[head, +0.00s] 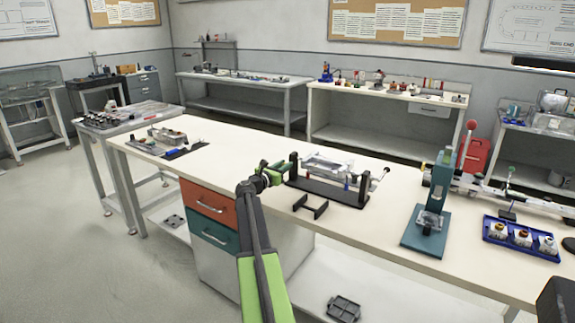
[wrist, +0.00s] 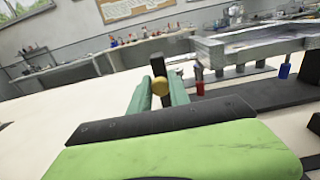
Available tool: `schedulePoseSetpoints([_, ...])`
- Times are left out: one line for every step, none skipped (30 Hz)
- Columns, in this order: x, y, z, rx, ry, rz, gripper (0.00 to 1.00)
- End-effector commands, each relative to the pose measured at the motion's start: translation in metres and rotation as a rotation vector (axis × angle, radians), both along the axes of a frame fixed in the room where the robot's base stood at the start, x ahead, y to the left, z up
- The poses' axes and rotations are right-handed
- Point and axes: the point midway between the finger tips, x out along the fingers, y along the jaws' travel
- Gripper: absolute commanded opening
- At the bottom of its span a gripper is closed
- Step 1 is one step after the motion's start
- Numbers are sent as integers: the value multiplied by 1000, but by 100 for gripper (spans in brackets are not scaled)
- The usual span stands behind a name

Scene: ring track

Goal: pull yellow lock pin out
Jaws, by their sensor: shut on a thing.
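The yellow lock pin shows as a round yellow knob (wrist: 160,87) in the wrist view, between the two green fingers of my gripper (wrist: 161,92). My gripper is shut on it. In the head view my gripper (head: 284,167) is at the left black upright of a fixture, and I cannot make out the pin there. The fixture has a black base (head: 330,191) and holds a grey metal frame (head: 328,164) between two uprights. The pin's shaft is hidden, so I cannot tell how deep it sits.
A teal press (head: 434,205) and a blue tray (head: 520,238) stand to the right. The bench left of the fixture is mostly clear.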

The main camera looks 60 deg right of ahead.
Motion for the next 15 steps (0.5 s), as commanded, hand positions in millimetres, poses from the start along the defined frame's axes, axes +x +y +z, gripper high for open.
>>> schedulePoseSetpoints([-1,1,-1,2,-2,-2,26])
schedulePoseSetpoints([-1,1,-1,2,-2,-2,30])
schedulePoseSetpoints([-1,1,-1,2,-2,-2,35])
schedulePoseSetpoints([-1,1,-1,2,-2,-2,39])
schedulePoseSetpoints([0,1,-1,1,-2,-1,43])
schedulePoseSetpoints([0,1,-1,1,-2,-1,44])
schedulePoseSetpoints([0,1,-1,1,-1,-1,44])
schedulePoseSetpoints([0,1,0,1,-1,-1,44])
schedulePoseSetpoints([0,1,0,1,-1,-1,44])
schedulePoseSetpoints([0,1,0,1,-1,-1,44])
schedulePoseSetpoints([0,1,0,1,-1,-1,44])
schedulePoseSetpoints([0,1,0,1,-1,-1,44])
schedulePoseSetpoints([0,1,0,1,-1,-1,44])
schedulePoseSetpoints([0,1,0,1,-1,-1,44])
schedulePoseSetpoints([0,4,0,1,-1,0,44])
